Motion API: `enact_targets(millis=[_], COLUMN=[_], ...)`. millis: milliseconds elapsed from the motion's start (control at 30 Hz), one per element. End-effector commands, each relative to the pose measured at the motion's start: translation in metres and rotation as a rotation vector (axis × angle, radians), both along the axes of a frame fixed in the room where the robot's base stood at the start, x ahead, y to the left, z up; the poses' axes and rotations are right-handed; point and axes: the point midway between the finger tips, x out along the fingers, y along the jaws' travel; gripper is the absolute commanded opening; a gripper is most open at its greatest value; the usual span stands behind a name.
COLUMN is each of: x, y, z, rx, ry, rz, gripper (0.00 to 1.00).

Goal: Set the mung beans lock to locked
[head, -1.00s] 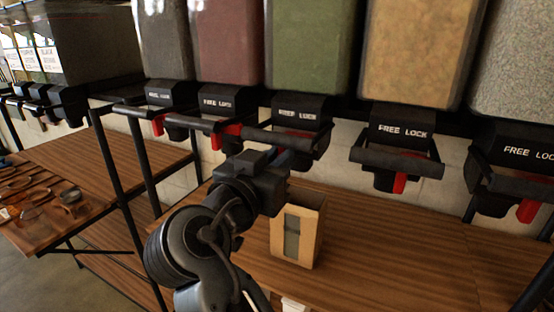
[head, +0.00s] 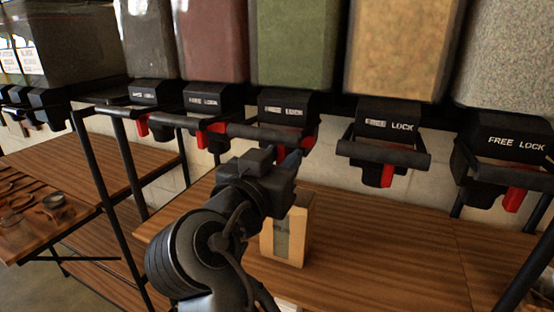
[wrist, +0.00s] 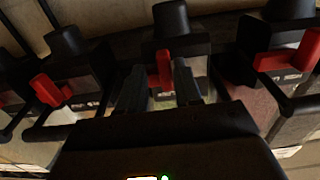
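The mung beans dispenser is likely the one with the green bin (head: 292,45), in the middle of the head view. Its black housing (head: 285,108) reads FREE LOCK. A red lock lever (head: 308,143) shows at the housing's right side, partly behind the handle bar. In the wrist view, the red lever (wrist: 165,70) stands between the two dark fingers of my gripper (wrist: 160,88). The fingers are apart, with gaps beside the lever, closer on the right. Contact is unclear. In the head view my gripper (head: 287,160) is just below the green bin's handle bar, its fingers mostly hidden.
Neighbouring dispensers hold dark red beans (head: 212,40) at left and yellow grain (head: 400,45) at right, each with a red lever and protruding handle bar. A cardboard box (head: 292,235) stands on the wooden shelf (head: 380,255) below my gripper. The shelf's right part is clear.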

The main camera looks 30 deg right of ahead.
Motion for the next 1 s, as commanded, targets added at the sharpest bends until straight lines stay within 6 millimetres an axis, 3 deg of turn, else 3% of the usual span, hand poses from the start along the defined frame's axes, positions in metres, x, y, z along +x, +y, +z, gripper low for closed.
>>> enact_targets(millis=[367, 800, 1000], x=[-0.001, -0.038, -0.045], y=[0.004, 0.055, 0.064], z=[0.000, -0.001, 0.000], rx=[0.000, 0.000, 0.001], ry=[-0.001, -0.002, -0.001], rz=[0.005, 0.005, 0.002], gripper=[0.41, 0.41, 0.41])
